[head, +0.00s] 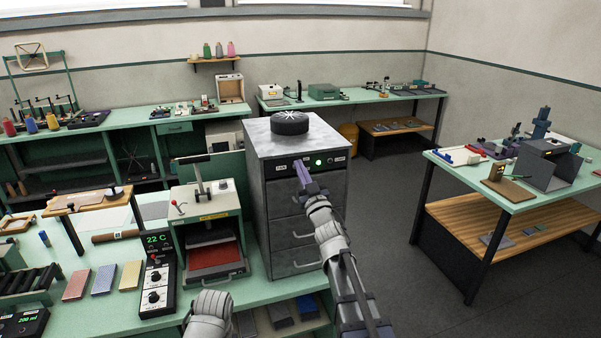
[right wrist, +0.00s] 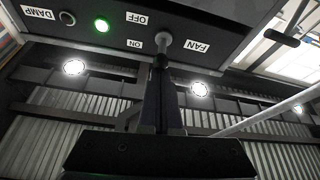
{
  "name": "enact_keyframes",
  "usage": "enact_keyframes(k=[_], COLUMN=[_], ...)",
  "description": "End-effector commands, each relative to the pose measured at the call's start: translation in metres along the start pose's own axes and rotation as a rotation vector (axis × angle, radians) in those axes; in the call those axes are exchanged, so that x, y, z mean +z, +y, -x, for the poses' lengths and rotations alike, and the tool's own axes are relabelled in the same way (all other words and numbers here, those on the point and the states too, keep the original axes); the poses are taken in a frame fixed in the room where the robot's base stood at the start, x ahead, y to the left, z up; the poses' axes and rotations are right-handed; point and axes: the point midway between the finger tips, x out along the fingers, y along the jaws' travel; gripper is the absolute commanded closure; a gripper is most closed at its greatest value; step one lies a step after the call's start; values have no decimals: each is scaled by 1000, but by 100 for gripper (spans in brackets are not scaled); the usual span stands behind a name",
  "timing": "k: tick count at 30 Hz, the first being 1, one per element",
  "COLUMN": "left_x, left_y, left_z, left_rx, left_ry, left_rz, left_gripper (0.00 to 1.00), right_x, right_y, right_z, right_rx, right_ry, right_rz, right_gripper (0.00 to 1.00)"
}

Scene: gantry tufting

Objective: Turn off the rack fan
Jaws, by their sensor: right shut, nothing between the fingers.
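The rack (head: 306,215) is a grey cabinet with drawers, and a round black fan (head: 290,123) sits on its top. Its front panel has FAN and DAMP labels and a lit green lamp (head: 318,162). In the right wrist view the panel (right wrist: 60,42) appears upside down, with the green lamp (right wrist: 101,25) lit. The fan switch (right wrist: 165,40) is a small lever beside the OFF, ON and FAN labels, pointing toward the ON side. My right gripper (head: 301,166) is shut and empty; its fingertips (right wrist: 160,65) are right at the lever, contact unclear. My left gripper is out of view.
A press (head: 212,205) with a red bed stands left of the rack, beside a controller (head: 157,275) reading 22 C. The green bench (head: 250,293) runs below them. Open floor (head: 385,210) lies right of the rack, before another table (head: 480,185).

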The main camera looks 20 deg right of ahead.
Motion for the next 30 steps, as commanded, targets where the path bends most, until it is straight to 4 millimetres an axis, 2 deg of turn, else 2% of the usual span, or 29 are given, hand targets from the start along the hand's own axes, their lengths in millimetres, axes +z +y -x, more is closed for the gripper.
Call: enact_keyframes(k=[19,30], left_x=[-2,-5], left_y=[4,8], left_z=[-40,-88], left_rx=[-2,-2], left_ry=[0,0], left_rz=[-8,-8], left_gripper=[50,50], right_x=[11,24], right_y=[-2,-3], right_z=[6,12], right_rx=[21,49], right_ry=[142,333], right_rz=[8,18], right_gripper=[100,100])
